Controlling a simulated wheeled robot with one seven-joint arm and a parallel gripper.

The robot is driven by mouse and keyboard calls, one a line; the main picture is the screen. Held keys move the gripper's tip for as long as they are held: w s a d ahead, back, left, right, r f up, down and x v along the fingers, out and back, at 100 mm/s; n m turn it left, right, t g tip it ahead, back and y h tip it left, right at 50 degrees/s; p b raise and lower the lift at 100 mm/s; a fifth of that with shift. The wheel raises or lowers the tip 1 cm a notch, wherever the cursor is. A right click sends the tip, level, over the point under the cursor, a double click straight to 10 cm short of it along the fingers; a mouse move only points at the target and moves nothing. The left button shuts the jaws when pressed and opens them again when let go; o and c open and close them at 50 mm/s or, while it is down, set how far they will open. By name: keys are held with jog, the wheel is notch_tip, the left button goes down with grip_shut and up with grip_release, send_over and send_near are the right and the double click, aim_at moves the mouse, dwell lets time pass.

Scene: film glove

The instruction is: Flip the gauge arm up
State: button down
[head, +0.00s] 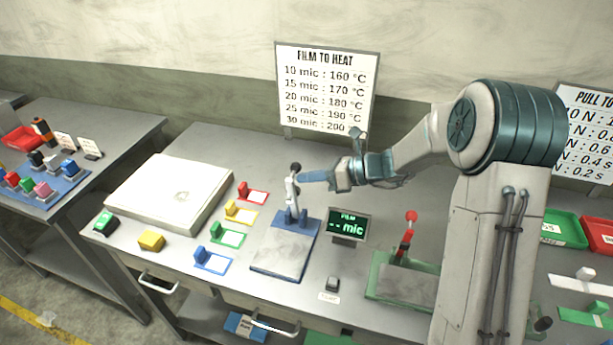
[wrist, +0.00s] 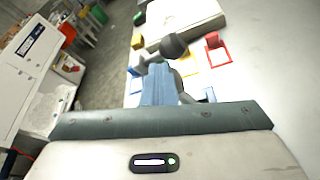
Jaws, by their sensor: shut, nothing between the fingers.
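The film gauge has a blue base with a grey plate (head: 280,257) on the bench. Its pale gauge arm (head: 291,198) stands roughly upright at the back of the base, with a dark knob on top. My gripper (head: 304,177) is shut and empty, its blue fingertips right beside the upper part of the arm, on its right. I cannot tell whether they touch it. In the wrist view the dark round knob (wrist: 174,46) shows just beyond my shut fingers (wrist: 159,84), which hide part of the arm.
A display (head: 347,225) reading "-- mic" stands right of the gauge. Coloured blocks on outlined cards, including a red one (head: 252,194), lie to the left, beside a white slab (head: 170,195). A green-based device with a red-knobbed lever (head: 406,240) stands to the right.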

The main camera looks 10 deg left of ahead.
jog(key=shift+w+r, duration=0.2)
jog(key=shift+w, duration=0.15)
jog(key=shift+r, duration=0.1)
jog(key=shift+w, duration=0.1)
jog(key=w+d+p, duration=0.1)
jog(key=d+p, duration=0.2)
jog(key=d, duration=0.6)
jog(key=shift+d, duration=0.4)
